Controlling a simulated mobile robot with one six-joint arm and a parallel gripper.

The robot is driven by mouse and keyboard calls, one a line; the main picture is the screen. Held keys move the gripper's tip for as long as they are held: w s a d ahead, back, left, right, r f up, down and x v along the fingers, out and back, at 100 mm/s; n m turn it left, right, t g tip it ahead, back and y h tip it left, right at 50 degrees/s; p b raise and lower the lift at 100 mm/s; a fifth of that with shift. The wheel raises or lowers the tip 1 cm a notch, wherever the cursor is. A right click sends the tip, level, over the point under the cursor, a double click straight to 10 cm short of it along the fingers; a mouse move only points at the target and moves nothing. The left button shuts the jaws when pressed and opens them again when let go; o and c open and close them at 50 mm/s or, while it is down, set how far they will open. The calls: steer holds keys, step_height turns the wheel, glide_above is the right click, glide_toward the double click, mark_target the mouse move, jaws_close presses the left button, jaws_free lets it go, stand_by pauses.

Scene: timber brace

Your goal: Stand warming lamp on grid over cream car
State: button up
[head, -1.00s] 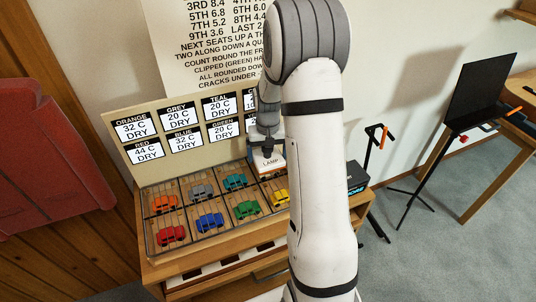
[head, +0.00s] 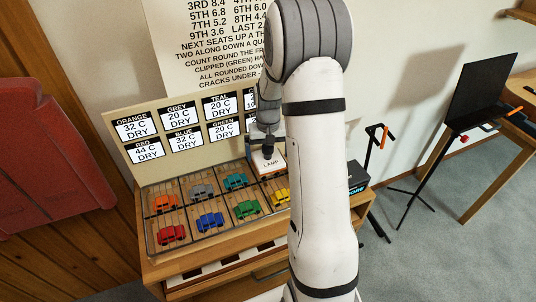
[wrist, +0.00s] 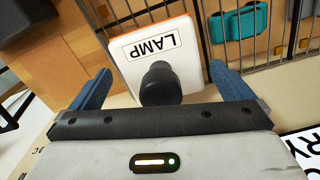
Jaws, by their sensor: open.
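The warming lamp (head: 271,163) is a white block with an orange lower edge, a LAMP label and a black knob. It stands upright at the back right of the wire grid (head: 222,233); I cannot tell exactly what it rests on. In the wrist view the lamp (wrist: 150,52) lies just beyond my gripper (wrist: 162,88), whose blue fingers are open to either side of the black knob (wrist: 160,84), with gaps showing. My gripper (head: 267,140) is above the lamp in the head view. I see no cream car; my arm and the lamp hide that part of the grid.
Orange, grey, teal (head: 235,181), red, blue, green and yellow (head: 281,196) cars sit under the grid. A board of temperature cards (head: 180,130) stands behind it. A dark box (head: 356,176) is at the bench's right end. Stands and another table are farther right.

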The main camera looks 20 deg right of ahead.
step_height(320, 180, up, 10)
steer(key=shift+f, duration=0.1)
steer(key=shift+s+a+r, duration=0.2)
steer(key=shift+r, duration=0.45)
steer(key=s+a+r+n+t, duration=0.1)
steer(key=s+a+r, duration=0.1)
steer(key=s, duration=0.5)
steer(key=s+a+r+n, duration=0.1)
steer(key=s+a+r, duration=0.1)
steer(key=s+a, duration=0.3)
steer(key=s+a+r+n+t, duration=0.1)
steer(key=s+a, duration=0.2)
steer(key=s, duration=0.8)
steer(key=shift+s+a+r+t, duration=0.2)
steer(key=shift+a+r+t, duration=0.1)
steer(key=shift+r, duration=0.1)
steer(key=shift+c, duration=0.4)
